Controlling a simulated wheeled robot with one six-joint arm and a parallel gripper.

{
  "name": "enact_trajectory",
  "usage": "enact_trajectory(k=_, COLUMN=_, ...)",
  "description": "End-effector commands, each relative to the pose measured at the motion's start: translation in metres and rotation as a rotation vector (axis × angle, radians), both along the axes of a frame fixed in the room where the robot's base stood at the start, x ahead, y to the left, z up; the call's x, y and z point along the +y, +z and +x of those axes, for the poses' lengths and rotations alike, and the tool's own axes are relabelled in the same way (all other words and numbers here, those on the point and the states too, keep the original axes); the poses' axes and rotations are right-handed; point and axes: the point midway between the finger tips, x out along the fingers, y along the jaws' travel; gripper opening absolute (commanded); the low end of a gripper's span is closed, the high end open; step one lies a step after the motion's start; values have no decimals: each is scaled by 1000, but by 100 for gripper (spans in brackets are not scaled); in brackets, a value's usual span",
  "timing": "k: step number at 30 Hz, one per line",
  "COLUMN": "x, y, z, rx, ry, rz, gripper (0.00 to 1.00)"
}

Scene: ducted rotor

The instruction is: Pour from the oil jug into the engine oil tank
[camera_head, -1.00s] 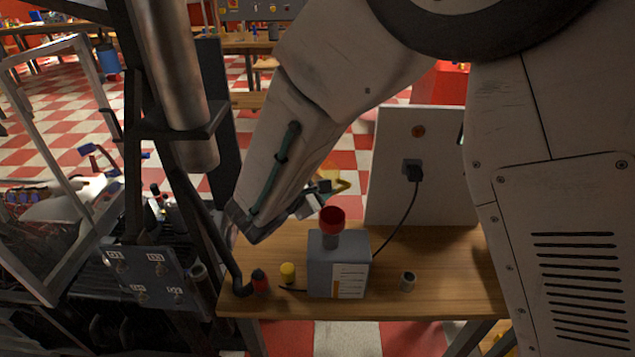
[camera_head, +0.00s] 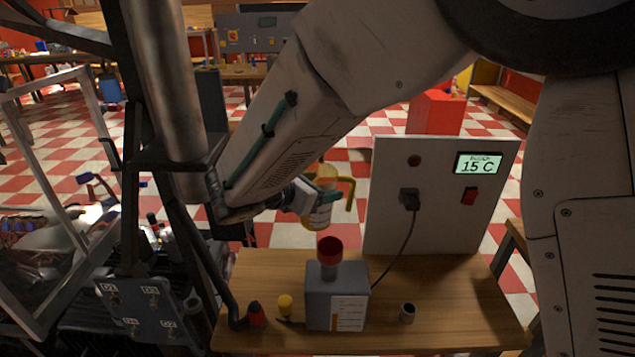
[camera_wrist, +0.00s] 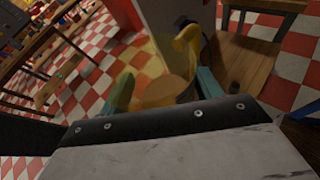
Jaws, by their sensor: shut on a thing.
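The oil jug (camera_head: 318,216) is a see-through vessel with amber contents, a pale label and a yellow handle. My gripper (camera_head: 318,193) is shut on it and holds it in the air, roughly upright, above and behind the tank. The jug also shows in the wrist view (camera_wrist: 165,90) between the teal fingers (camera_wrist: 164,92). The engine oil tank (camera_head: 322,295) is a grey box with a white label on the wooden table. A red funnel (camera_head: 330,250) stands in its top opening. The jug is apart from the funnel.
A white panel (camera_head: 435,225) with a "15 C" display (camera_head: 478,164) and a plugged cable stands behind the table (camera_head: 450,300). A yellow cap (camera_head: 285,304), a red-tipped item (camera_head: 256,312) and a small cup (camera_head: 407,313) lie near the tank. A dark metal frame (camera_head: 130,200) stands at left.

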Motion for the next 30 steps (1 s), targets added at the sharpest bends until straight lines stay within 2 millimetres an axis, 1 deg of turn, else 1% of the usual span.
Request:
enact_trajectory(k=1, x=-1, y=-6, z=-1, rx=37, ry=-1, rz=-34, gripper=26)
enact_trajectory(k=4, x=-2, y=-11, z=-2, rx=86, ry=-1, rz=-81, gripper=26)
enact_trajectory(k=13, x=-3, y=-11, z=-3, rx=94, ry=-1, rz=-88, gripper=26)
enact_trajectory(k=17, x=-3, y=-5, z=-3, rx=93, ry=0, rz=-87, gripper=26)
enact_trajectory(k=24, x=-3, y=16, z=-3, rx=92, ry=0, rz=-86, gripper=26)
enact_trajectory(k=30, x=-3, y=19, z=-3, rx=93, ry=0, rz=-87, gripper=26)
